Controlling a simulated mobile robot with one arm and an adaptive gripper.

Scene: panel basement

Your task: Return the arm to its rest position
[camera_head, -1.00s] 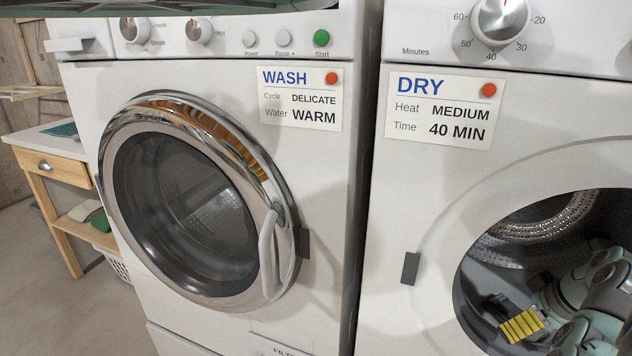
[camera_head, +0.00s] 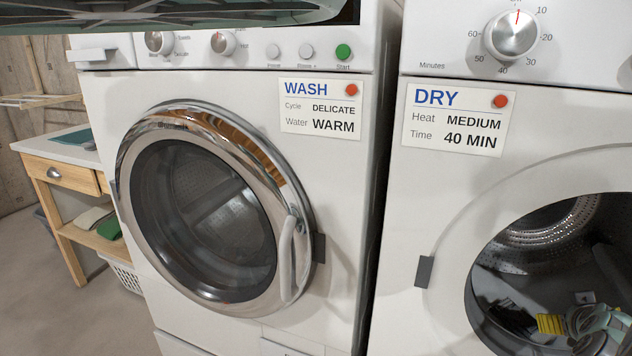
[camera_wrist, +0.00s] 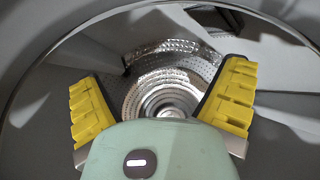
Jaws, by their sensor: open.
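My gripper (camera_wrist: 163,108) shows in the wrist view with its two yellow-padded fingers spread wide apart and nothing between them. It faces the perforated metal drum (camera_wrist: 172,75) of the dryer. In the head view my gripper (camera_head: 548,324) is at the lower right, at the dryer's round opening, with one yellow pad clear and the rest partly cut off by the frame edge. The dryer (camera_head: 420,200) has its drum open to view; no door shows across the opening.
The washer (camera_head: 350,190) stands left of the dryer with its round glass door (camera_head: 205,220) shut. A dark green item (camera_head: 190,12) hangs over the top left. A wooden table (camera_head: 62,172) and white basket (camera_head: 127,278) stand at the far left, beside open floor.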

